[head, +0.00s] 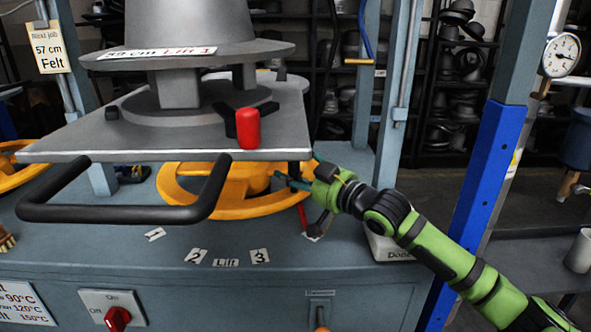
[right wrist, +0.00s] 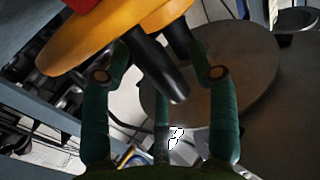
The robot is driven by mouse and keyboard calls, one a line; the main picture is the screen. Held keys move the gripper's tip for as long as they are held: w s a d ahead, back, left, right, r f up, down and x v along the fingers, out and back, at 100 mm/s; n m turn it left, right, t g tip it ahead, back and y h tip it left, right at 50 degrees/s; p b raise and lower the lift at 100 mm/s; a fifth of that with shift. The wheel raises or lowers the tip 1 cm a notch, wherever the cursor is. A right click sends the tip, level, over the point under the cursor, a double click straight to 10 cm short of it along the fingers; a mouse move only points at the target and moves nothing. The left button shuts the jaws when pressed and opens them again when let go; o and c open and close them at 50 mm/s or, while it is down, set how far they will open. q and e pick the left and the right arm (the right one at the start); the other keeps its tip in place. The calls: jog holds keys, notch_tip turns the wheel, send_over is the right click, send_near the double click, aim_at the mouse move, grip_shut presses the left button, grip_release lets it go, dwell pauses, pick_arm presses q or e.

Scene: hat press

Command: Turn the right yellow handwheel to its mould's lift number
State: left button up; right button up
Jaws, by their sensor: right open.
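The right yellow handwheel (head: 240,208) lies flat beneath the grey mould plate (head: 275,100), which hides its back part. The grey mould (head: 190,30) carries a label (head: 150,53) that seems to read "Lift 1"; its centimetre number is hard to read. Lift marks 1 (head: 155,234), 2 (head: 195,256) and 3 (head: 260,256) sit on the press deck in front of the wheel. My right gripper (head: 297,182) is open at the wheel's right side. In the right wrist view, its green fingers (right wrist: 165,95) stand around a dark peg (right wrist: 160,68) below the yellow rim (right wrist: 115,35); contact is unclear.
A black bar handle (head: 120,212) juts out in front of the plate. A red knob (head: 248,128) stands on the plate's right side. Another yellow wheel (head: 15,165) shows at the left edge. A red switch (head: 117,318) is on the front panel. A blue post (head: 480,200) stands beside my right arm.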

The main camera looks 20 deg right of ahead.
grip_shut()
